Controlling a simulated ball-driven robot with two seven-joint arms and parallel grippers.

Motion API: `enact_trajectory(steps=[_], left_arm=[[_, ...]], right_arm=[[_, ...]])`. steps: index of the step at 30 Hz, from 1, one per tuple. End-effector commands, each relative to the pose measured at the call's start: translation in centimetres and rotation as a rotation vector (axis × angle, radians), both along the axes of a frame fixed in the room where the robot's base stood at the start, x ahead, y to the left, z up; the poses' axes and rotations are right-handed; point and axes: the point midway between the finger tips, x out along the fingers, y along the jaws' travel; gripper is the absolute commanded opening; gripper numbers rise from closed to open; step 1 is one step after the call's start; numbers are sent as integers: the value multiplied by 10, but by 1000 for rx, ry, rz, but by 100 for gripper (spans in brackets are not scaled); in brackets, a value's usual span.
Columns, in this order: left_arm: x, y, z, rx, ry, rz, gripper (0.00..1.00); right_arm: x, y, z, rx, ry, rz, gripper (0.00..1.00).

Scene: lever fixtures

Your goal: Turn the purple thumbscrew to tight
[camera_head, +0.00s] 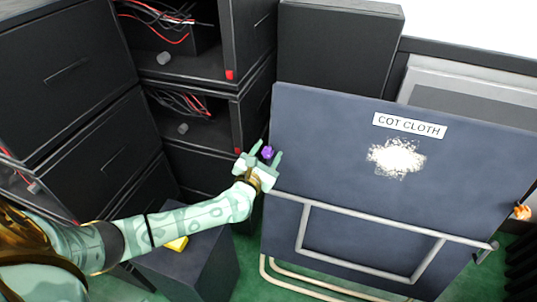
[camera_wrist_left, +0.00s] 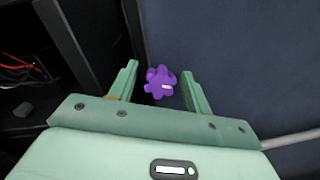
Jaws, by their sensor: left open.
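The purple thumbscrew (camera_head: 267,152) is a small lobed knob at the left edge of the dark blue panel in the head view. In the left wrist view the thumbscrew (camera_wrist_left: 160,83) shows a white mark on its face and sits between the fingertips. My left gripper (camera_head: 265,156) is open, with one finger on each side of the thumbscrew. In the wrist view the left gripper (camera_wrist_left: 160,82) shows gaps between both fingers and the knob. My right gripper is not in view.
The blue panel (camera_head: 320,150) carries a "COT CLOTH" label (camera_head: 409,125), a white patch (camera_head: 396,158) and a grey tubular frame (camera_head: 300,235). Black cabinets (camera_head: 70,60) with cables stand left. A dark box (camera_head: 205,255) stands below my left arm. An orange knob (camera_head: 522,212) is at far right.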

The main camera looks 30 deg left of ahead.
Motion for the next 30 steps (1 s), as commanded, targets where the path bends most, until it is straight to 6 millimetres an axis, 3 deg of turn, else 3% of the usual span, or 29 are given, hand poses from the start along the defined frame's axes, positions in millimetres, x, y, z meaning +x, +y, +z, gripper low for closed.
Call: enact_trajectory(steps=[8,13,14,23,30], left_arm=[[2,0,1,1,0,0,49],[2,0,0,1,0,0,7],[2,0,0,1,0,0,4],[2,0,1,22,6,-4,4],[2,0,4,132,33,-29,4]], right_arm=[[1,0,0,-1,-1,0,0],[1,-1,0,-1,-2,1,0],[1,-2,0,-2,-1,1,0],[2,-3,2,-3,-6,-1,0],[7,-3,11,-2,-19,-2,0]])
